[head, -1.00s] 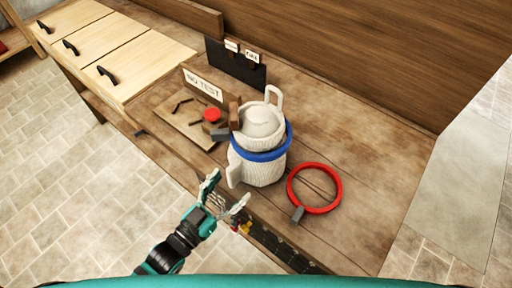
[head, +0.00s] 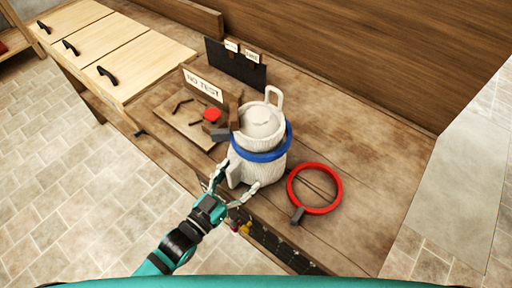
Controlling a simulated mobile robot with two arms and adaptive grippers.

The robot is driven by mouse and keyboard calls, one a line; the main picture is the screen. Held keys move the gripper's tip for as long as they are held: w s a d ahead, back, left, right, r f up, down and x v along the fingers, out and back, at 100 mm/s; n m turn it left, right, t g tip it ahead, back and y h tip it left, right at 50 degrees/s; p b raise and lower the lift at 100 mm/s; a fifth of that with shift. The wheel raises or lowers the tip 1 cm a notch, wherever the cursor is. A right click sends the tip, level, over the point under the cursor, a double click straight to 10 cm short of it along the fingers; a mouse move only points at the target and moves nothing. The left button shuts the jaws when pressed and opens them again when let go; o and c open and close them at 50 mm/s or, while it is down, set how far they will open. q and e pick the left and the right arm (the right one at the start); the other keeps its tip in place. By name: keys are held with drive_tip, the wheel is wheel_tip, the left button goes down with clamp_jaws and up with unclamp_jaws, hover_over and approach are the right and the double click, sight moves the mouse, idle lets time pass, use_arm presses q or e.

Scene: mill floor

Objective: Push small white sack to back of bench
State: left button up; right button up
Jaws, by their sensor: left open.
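The small white sack (head: 243,168) stands upright on the wooden bench (head: 345,235), near its front edge. A blue ring (head: 262,156) goes around it, and a pale loop rises at its top. My left gripper (head: 233,185) is open at the front of the sack's lower part, with a finger to either side of the sack's near corner. I cannot tell whether the fingers touch it. My right gripper is not in view.
A red ring with a dark tab (head: 337,196) lies right of the sack. Left of it are a board with a red knob (head: 211,115) and a "NO TEST" sign (head: 203,85). A dark panel (head: 235,65) stands behind. Bare bench lies behind the sack, up to the wooden wall (head: 370,60).

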use_arm(q)
drive_tip(key=shift+x, duration=2.05)
drive_tip(key=shift+b+x, duration=0.35)
drive_tip(key=shift+x, duration=1)
drive_tip(key=shift+w+d+r, duration=0.1)
drive_tip(key=shift+r, duration=0.05)
drive_tip(key=shift+w+r, duration=0.1)
drive_tip(key=shift+r, duration=0.05)
